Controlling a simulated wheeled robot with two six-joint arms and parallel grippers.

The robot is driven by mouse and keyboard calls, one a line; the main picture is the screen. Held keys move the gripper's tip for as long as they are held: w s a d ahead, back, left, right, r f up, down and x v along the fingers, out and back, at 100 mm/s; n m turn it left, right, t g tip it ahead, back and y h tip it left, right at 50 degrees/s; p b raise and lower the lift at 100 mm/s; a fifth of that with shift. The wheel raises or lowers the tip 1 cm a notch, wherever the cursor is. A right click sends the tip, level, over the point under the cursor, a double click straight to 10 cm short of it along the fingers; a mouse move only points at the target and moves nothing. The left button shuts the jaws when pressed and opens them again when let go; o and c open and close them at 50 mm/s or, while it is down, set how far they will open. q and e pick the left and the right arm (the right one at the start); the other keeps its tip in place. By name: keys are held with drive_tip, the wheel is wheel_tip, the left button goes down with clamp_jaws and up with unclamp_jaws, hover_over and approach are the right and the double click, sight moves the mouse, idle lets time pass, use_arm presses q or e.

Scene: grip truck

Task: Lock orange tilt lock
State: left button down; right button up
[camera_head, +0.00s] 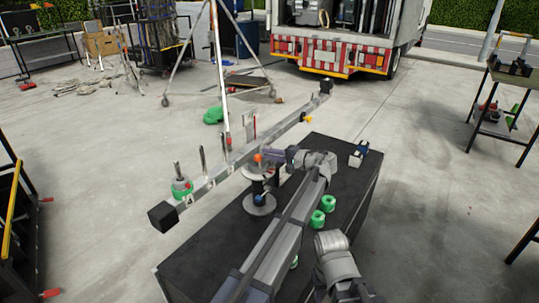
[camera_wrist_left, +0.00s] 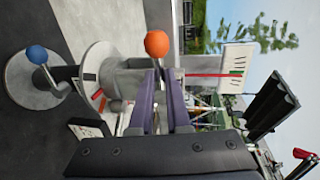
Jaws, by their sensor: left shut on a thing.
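The orange tilt lock (camera_head: 257,157) is a lever with an orange ball knob on the grey head, seen mid-frame in the head view. In the left wrist view its orange knob (camera_wrist_left: 157,43) stands just beyond my purple fingertips. My left gripper (camera_head: 268,155) reaches it from the right and is shut on the lever just below the knob; its fingers (camera_wrist_left: 158,75) hide most of the stem. My right arm shows at the bottom of the head view, where its dark end (camera_head: 355,293) is cut off by the frame edge.
A blue-knobbed lever (camera_wrist_left: 38,55) sits on the lower round plate. A long beam (camera_head: 235,165) with black end blocks crosses above the dark case top (camera_head: 230,247). Green rolls (camera_head: 318,217) lie right of my left arm. A truck (camera_head: 345,35) stands behind.

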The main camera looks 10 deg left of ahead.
idle(0.3)
use_arm(q)
drive_tip(key=c, duration=0.9)
unclamp_jaws()
